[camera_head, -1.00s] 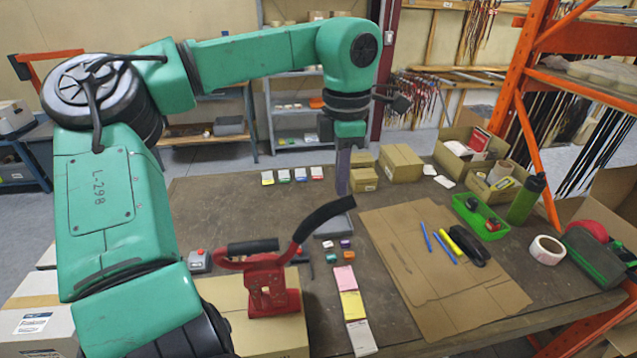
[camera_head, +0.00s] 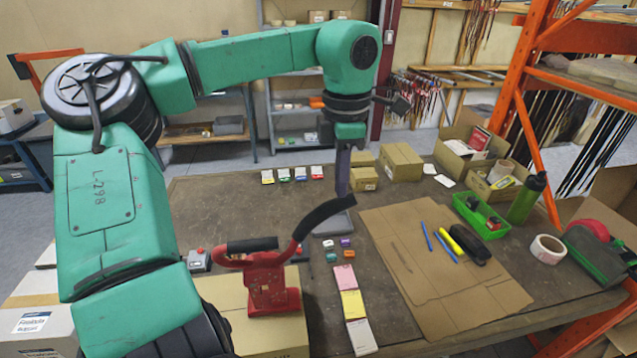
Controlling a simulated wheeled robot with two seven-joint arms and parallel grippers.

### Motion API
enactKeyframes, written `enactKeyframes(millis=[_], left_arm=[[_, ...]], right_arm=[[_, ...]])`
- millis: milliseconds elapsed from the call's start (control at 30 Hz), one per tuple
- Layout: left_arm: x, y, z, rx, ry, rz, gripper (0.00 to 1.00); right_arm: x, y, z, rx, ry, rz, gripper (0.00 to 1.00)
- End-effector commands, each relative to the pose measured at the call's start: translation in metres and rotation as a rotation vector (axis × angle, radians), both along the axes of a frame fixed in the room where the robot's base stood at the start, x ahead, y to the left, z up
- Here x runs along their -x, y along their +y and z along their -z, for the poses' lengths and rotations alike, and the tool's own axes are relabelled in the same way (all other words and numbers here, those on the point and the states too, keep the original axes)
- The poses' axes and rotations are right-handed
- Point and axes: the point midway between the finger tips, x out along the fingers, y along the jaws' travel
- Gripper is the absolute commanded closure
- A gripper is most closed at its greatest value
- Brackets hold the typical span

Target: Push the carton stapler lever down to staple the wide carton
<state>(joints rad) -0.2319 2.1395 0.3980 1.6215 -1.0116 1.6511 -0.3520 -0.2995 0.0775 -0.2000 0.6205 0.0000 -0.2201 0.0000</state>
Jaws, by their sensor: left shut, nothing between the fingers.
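The red carton stapler (camera_head: 272,285) stands on top of the wide carton (camera_head: 228,300) at the table's near edge. Its lever (camera_head: 322,217), with a black grip, slants up to the right. A second black handle (camera_head: 252,245) lies level at its left. My left gripper (camera_head: 342,180) points straight down from the green arm, with its fingers shut and empty. It is above and behind the lever's raised end in the picture; I cannot tell how large the gap is. Part of the carton is hidden behind my arm. My right gripper is not in view.
Flat cardboard (camera_head: 425,265) with pens and a black case lies right of the stapler. Sticky note pads (camera_head: 352,305) lie beside the carton. Small boxes (camera_head: 400,162), a green tray (camera_head: 480,222), a bottle (camera_head: 527,198) and a tape roll (camera_head: 547,249) stand farther right. An orange rack (camera_head: 520,110) borders the right side.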

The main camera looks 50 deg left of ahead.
Motion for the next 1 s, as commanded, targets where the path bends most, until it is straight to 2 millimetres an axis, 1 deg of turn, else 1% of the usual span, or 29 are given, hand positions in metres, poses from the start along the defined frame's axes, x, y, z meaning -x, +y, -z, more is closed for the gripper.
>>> enactKeyframes(millis=[1000], left_arm=[[0.001,0.001,0.033,-0.002,0.005,-0.001,1.0]], right_arm=[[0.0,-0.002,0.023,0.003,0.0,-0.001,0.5]])
